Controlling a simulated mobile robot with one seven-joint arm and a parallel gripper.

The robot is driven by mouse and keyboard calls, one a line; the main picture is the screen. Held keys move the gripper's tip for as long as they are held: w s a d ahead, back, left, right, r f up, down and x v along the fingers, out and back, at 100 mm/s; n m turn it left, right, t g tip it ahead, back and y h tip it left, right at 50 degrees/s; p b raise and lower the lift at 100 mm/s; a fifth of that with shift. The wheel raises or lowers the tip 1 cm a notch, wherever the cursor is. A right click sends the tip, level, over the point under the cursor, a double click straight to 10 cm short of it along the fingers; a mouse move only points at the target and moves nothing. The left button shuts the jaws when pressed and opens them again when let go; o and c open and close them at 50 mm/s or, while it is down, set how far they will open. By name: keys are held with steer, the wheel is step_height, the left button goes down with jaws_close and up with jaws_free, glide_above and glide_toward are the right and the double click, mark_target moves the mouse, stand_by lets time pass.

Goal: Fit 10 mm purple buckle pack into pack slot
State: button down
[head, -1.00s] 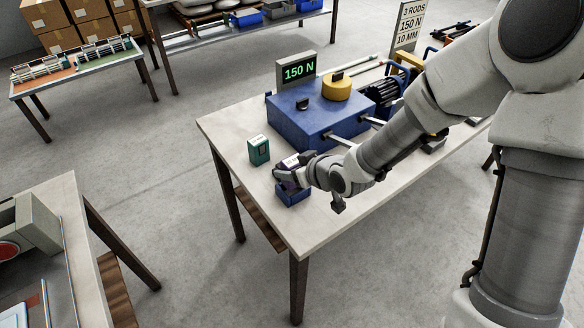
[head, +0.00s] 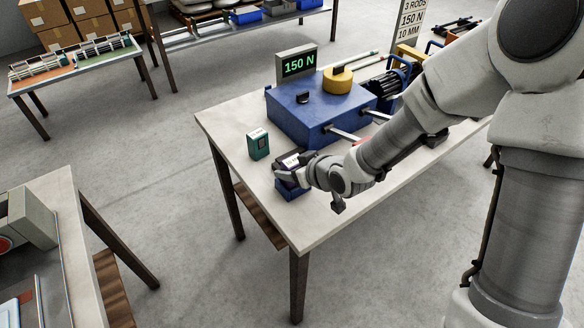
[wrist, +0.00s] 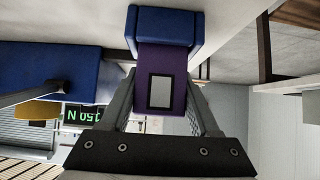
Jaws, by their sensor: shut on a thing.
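The purple buckle pack (wrist: 178,85) has a pale grey label on its face, and its far end meets the blue pack slot (wrist: 165,22) in the wrist view. My gripper (wrist: 165,92) is shut on the pack, one finger on each side. In the head view, the purple pack (head: 287,162) is upright, mostly covered by my gripper (head: 288,172). The blue slot (head: 291,190) stands directly below it near the table's front-left edge. The pack's lower end appears to be inside the slot's opening; how deep I cannot tell.
A teal pack (head: 258,144) stands just behind and left of the slot. A blue machine (head: 308,118) with a yellow knob and a display reading 150 N (head: 298,64) stands farther back. The table's left corner (head: 225,130) is bare.

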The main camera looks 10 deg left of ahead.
steer(key=shift+f+b, duration=0.35)
steer(key=shift+f, duration=0.15)
steer(key=shift+c, duration=0.2)
jaws_free()
steer(key=shift+r, duration=0.1)
steer(key=p+v, duration=1.7)
steer(key=p, duration=0.8)
steer(key=shift+d, duration=0.15)
steer(key=shift+s, duration=0.15)
